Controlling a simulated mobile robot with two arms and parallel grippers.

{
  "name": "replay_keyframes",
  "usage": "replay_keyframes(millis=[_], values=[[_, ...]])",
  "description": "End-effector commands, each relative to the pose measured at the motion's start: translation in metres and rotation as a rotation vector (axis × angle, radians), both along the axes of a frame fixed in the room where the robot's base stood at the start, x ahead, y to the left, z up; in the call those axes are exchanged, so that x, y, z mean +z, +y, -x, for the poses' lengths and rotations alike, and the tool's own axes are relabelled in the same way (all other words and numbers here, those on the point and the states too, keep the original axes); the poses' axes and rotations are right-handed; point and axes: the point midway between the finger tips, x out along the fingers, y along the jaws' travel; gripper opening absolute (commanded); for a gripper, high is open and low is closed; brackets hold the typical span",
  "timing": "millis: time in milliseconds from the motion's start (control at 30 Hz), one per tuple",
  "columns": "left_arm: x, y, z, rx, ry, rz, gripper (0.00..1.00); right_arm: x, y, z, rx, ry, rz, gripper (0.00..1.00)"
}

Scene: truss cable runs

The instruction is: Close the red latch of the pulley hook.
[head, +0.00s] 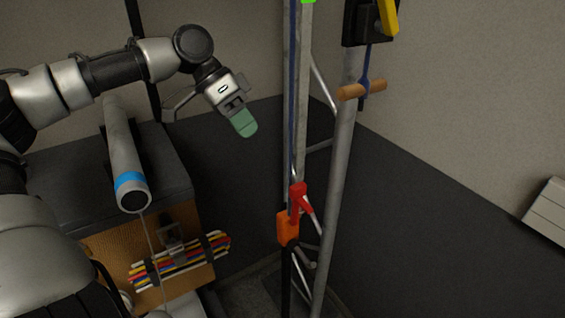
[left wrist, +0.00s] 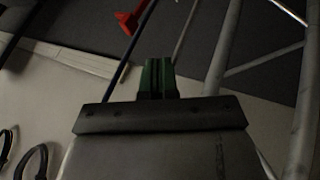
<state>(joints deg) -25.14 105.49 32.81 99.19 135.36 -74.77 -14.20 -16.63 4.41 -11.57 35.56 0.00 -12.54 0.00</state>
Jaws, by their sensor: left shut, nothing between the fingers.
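The pulley hook has an orange body (head: 288,229) on a dark line beside the truss, in the lower middle of the head view. Its red latch (head: 298,199) sits just above the orange body, with one end slanting to the right. A red part (left wrist: 131,20), probably this latch, shows at the top left of the left wrist view. My left gripper (head: 244,123) has green fingers, shut and empty. It is up and to the left of the latch, apart from it. Its fingers also show in the left wrist view (left wrist: 158,78). My right gripper is out of view.
The grey truss tube (head: 338,170) stands right of the hook. A wooden handle (head: 361,90) hangs on a blue cord, below a black and yellow device (head: 387,16). A blue-banded tube (head: 127,165) and several coloured rods (head: 180,262) are at left. Space between gripper and truss looks clear.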

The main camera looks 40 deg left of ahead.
Motion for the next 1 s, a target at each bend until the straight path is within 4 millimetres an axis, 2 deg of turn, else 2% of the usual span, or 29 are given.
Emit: replay_keyframes(millis=[100, 200, 367, 500, 567, 700, 1000], values=[[-0.013, -0.009, -0.002, -0.003, 0.006, -0.001, 0.0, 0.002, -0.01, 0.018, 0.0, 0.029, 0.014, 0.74], [-0.029, -0.02, -0.005, -0.003, 0.009, -0.002, 0.0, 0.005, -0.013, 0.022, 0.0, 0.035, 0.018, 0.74], [-0.058, -0.04, -0.01, -0.004, 0.01, -0.002, 0.0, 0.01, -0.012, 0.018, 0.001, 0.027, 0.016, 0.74], [-0.08, -0.056, -0.014, -0.004, 0.01, -0.002, 0.0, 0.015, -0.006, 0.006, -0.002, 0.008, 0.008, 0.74], [-0.075, -0.066, -0.01, -0.005, 0.003, -0.001, 0.0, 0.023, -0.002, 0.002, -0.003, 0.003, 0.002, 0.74], [-0.077, -0.082, -0.003, -0.003, 0.002, -0.002, 0.0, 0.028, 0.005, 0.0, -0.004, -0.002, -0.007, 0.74], [-0.08, -0.09, 0.0, 0.0, 0.001, 0.0, 0.0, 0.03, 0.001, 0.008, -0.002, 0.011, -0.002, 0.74]])
